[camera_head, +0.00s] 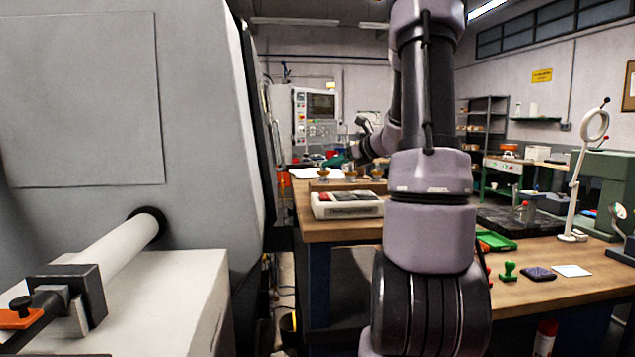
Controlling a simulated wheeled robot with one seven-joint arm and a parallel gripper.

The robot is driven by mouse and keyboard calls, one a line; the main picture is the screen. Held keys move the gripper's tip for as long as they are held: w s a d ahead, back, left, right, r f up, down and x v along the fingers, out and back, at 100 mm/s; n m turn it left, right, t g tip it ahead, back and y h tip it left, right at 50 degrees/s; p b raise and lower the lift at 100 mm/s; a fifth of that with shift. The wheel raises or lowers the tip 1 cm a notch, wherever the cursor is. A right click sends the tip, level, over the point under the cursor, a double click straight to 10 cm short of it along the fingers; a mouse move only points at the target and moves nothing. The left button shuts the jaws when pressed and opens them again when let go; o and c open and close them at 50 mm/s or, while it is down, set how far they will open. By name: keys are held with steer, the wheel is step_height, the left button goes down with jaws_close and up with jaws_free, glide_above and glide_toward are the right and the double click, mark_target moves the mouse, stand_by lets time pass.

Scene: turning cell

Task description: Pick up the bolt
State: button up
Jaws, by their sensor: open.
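I cannot make out a bolt anywhere in the head view. My arm rises through the middle of the picture and folds away over the wooden workbench (540,290). My gripper (354,152) is small and far off at the end of the arm, above the back part of the bench. It is open, but its fingers are hard to tell apart from the background. Several small brass-coloured pieces stand in a wooden block (345,186) below it; I cannot tell what they are. My arm hides the middle of the bench.
A grey machine (120,90) with a white bar fills the left. On the bench are a white case (345,211), a green tray (495,241), a green stamp (509,271), a dark pad (538,273) and a white lamp (578,180). A control panel (314,115) stands behind.

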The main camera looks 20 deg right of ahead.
mark_target(323, 177)
steer(key=x, duration=0.9)
steer(key=shift+r, duration=0.25)
jaws_close()
steer(key=shift+f, duration=0.1)
